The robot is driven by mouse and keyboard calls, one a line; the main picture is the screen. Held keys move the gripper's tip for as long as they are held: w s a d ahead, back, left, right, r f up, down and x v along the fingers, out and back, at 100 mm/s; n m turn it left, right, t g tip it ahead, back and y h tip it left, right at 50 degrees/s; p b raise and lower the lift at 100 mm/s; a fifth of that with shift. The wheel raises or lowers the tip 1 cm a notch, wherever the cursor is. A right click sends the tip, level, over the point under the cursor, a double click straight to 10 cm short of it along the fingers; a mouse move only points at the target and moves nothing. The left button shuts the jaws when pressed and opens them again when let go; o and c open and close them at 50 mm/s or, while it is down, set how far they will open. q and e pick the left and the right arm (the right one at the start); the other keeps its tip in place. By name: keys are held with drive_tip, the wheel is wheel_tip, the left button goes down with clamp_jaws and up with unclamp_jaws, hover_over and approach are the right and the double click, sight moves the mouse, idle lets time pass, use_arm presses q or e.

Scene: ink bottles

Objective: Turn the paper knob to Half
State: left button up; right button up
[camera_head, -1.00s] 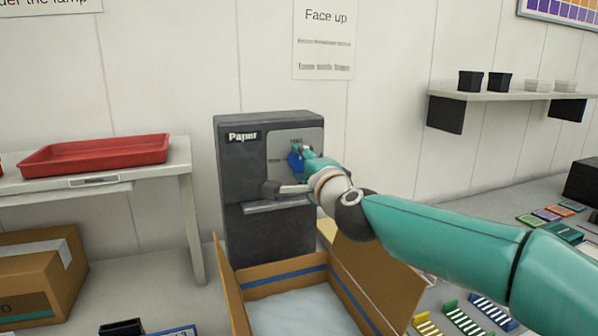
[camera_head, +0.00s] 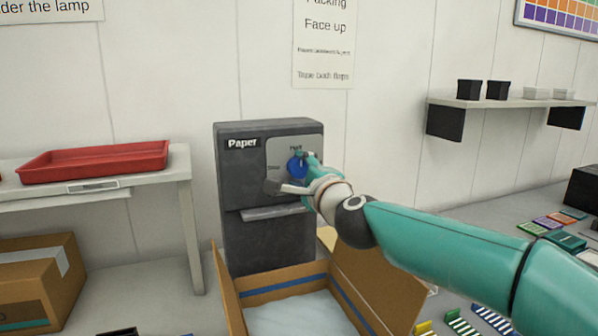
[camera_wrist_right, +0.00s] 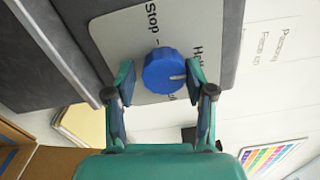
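The blue paper knob (camera_head: 295,167) sits on a light plate on the front of the dark grey paper machine (camera_head: 245,200). In the right wrist view the knob (camera_wrist_right: 163,72) lies between the fingers of my right gripper (camera_wrist_right: 160,80). The fingers are apart, with a clear gap on the left; the right finger is very close to the knob. The knob's white mark points right, toward a label starting "Hal", partly hidden by that finger. "Stop" is above. In the head view the right gripper (camera_head: 307,160) covers part of the knob. My left gripper is not in view.
An open cardboard box (camera_head: 228,290) with pale filling stands below the machine. A red tray (camera_head: 95,160) lies on a white table at left, with a closed carton (camera_head: 40,280) beneath. A shelf (camera_head: 505,103) with small pots hangs at right.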

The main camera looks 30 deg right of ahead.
drive_tip(key=shift+o, duration=0.9)
drive_tip(key=shift+f, duration=0.1)
drive_tip(key=shift+s+r, duration=0.1)
drive_tip(key=shift+r, duration=0.1)
drive_tip(key=shift+s, duration=0.25)
drive_tip(key=v, duration=1.1)
drive_tip(key=shift+s+f, duration=0.15)
drive_tip(key=shift+f, duration=0.05)
